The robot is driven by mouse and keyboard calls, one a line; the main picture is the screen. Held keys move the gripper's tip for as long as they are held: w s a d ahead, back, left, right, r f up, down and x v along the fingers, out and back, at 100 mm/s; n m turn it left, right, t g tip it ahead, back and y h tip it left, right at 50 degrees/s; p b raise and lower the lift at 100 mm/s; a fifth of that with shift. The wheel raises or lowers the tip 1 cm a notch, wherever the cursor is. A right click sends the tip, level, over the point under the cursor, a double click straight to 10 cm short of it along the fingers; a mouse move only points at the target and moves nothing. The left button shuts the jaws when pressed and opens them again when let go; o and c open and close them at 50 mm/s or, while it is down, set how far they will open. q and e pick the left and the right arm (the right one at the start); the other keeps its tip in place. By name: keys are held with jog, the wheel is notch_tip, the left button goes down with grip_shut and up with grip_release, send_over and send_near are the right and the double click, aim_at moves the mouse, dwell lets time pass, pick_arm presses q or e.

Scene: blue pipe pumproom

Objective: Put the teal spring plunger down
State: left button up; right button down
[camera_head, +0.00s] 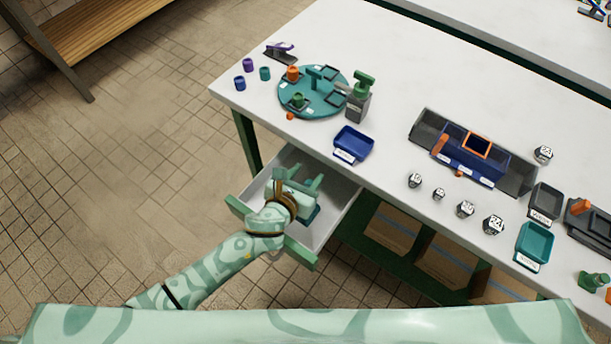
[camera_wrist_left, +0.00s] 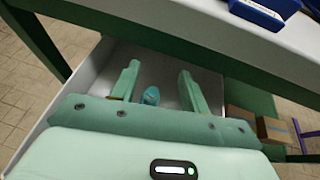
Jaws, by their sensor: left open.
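A small rounded teal piece (camera_wrist_left: 151,96), which looks like the teal spring plunger, shows in the left wrist view inside the open drawer (camera_wrist_left: 82,92). My left gripper (camera_head: 306,180) is over the same drawer (camera_head: 335,217) in the head view. Its fingers are spread, and in the left wrist view (camera_wrist_left: 158,72) the teal piece shows between them, with a visible gap to the right finger. I cannot tell whether it rests on the drawer floor; its lower part is hidden by my gripper. My right gripper is not in view.
The white bench (camera_head: 400,60) stands above the drawer. A blue bin (camera_head: 353,143) sits near its edge, beside a round teal turntable (camera_head: 330,104) with fittings. Small purple, teal and blue cups stand at the left corner. Cardboard boxes (camera_head: 390,228) are under the bench.

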pick_arm(q)
jog(key=p+v, duration=0.3)
jog(key=v, duration=0.9)
jog(key=shift+r+p, duration=0.25)
jog(key=shift+p, duration=0.15)
jog(key=shift+a, duration=0.15)
